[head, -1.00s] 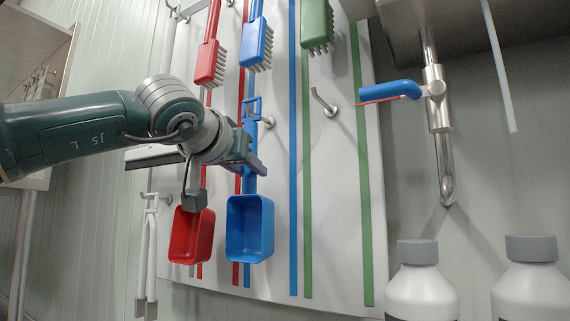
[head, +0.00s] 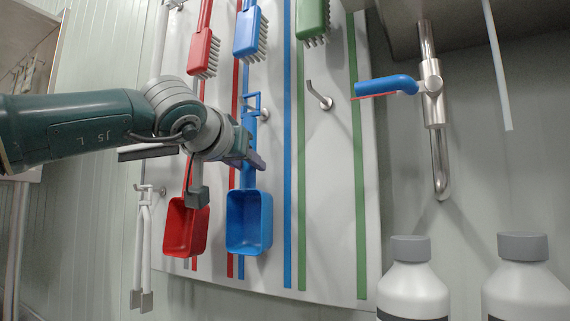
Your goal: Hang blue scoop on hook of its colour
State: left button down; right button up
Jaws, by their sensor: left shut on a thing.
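The blue scoop (head: 249,222) hangs upright, bowl down, in front of the wall board. My left gripper (head: 252,160) is shut on its handle, above the bowl. The open loop at the top of the handle is level with and just left of a steel hook (head: 265,114) between the two blue stripes. The loop appears close to this hook; whether it is around it I cannot tell. My right gripper is not in view.
A red scoop (head: 184,228) hangs close on the left. Red (head: 204,52), blue (head: 248,35) and green (head: 312,18) brushes hang above. An empty hook (head: 321,98) is in the green zone. A blue-handled tap (head: 388,86) and white bottles (head: 413,288) are at right.

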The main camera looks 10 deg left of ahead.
pick_arm(q)
jog(key=shift+f+b, duration=0.75)
jog(key=shift+f, duration=0.05)
jog(key=c, duration=0.5)
grip_release()
jog(key=shift+c, duration=0.2)
jog(key=s+a+r+p, duration=0.1)
jog(key=s+p, duration=0.1)
jog(key=s, duration=0.7)
jog(key=shift+s, duration=0.4)
jog(key=shift+r, duration=0.1)
